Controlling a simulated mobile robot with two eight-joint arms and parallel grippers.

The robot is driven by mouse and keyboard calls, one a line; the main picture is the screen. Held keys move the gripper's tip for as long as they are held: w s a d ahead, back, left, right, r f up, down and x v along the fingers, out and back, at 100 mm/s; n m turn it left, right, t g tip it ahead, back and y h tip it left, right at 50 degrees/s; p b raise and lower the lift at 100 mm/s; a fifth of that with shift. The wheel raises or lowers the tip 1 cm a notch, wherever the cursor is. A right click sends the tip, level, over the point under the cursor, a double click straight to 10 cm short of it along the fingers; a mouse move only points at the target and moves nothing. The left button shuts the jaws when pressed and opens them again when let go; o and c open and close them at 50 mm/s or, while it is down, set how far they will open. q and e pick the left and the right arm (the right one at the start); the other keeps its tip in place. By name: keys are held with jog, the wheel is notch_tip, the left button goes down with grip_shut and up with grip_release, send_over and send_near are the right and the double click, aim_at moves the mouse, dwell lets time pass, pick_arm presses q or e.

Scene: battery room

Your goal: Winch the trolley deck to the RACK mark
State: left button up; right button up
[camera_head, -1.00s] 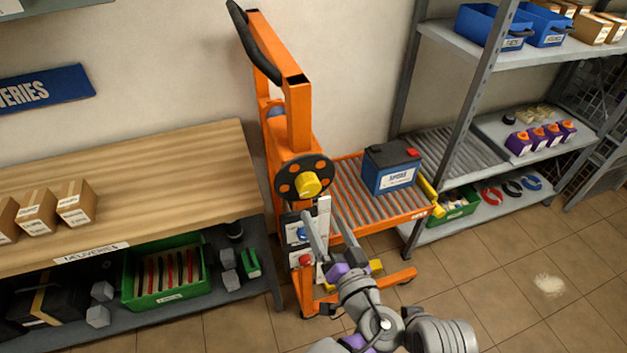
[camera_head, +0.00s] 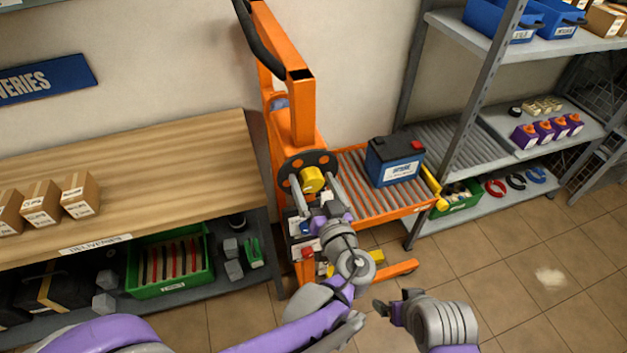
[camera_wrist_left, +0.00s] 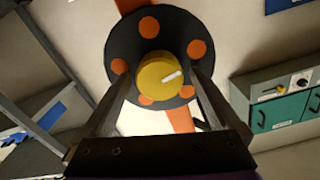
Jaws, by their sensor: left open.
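The orange trolley (camera_head: 297,110) stands between bench and rack. Its dark winch wheel with orange spots (camera_head: 322,160) carries a yellow knob (camera_head: 312,180), which also shows in the left wrist view (camera_wrist_left: 152,80). My left gripper (camera_head: 312,182) is open, its fingers either side of the knob; I cannot tell whether they touch it. The roller deck (camera_head: 350,163) carries a blue battery (camera_head: 396,172) and extends toward the rack's roller shelf (camera_head: 455,140). The RACK mark is not readable. My right gripper (camera_head: 396,306) is low over the floor, its jaw state unclear.
The wooden bench (camera_head: 130,170) is on the left, with a green crate (camera_head: 172,292) beneath. The grey rack (camera_head: 475,90) is on the right, with a green bin (camera_head: 462,203) on its lower shelf. Floor at the right is clear.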

pick_arm(q)
jog(key=shift+w, duration=0.15)
jog(key=c, duration=1.4)
jog(key=shift+m, duration=1.8)
jog(key=o, duration=1.4)
jog(key=b+v, duration=0.1)
jog(key=v, duration=1)
jog(key=shift+w+a, duration=0.1)
jog(key=shift+w, duration=0.05)
